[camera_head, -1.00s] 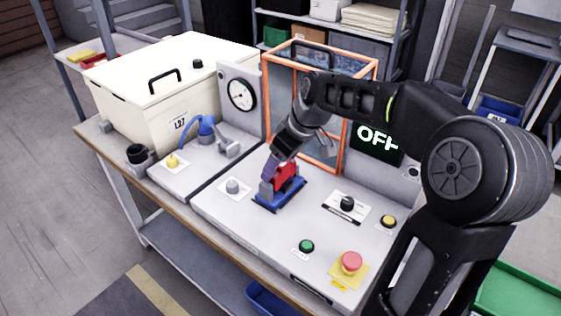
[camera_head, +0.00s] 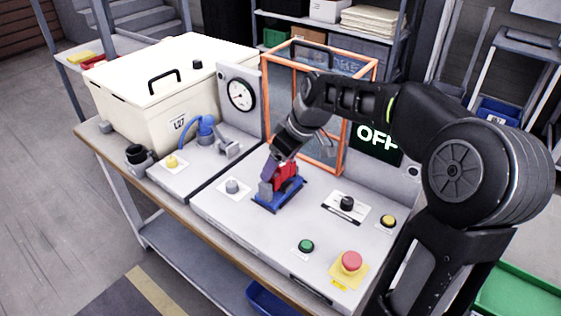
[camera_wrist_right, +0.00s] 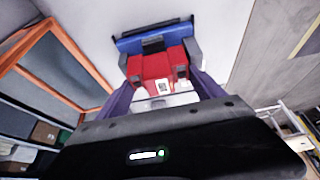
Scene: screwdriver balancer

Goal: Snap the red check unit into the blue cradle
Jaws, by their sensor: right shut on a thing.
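The red check unit (camera_head: 287,176) is at the blue cradle (camera_head: 278,197) on the grey bench panel. In the right wrist view the red unit (camera_wrist_right: 158,68) lies against the blue cradle (camera_wrist_right: 153,36), between its grey end blocks. I cannot tell whether it is fully seated. My right gripper (camera_head: 272,172) reaches down from the upper right. In the wrist view its two purple fingers (camera_wrist_right: 164,88) are shut on the red unit, one on each side. My left gripper is not in view.
An orange-framed clear guard (camera_head: 345,145) stands just behind the cradle. A grey knob (camera_head: 232,187) sits left of it, a black switch (camera_head: 347,204) right. A green button (camera_head: 306,246) and red emergency stop (camera_head: 351,262) are nearer the front. A cream box (camera_head: 165,90) stands at left.

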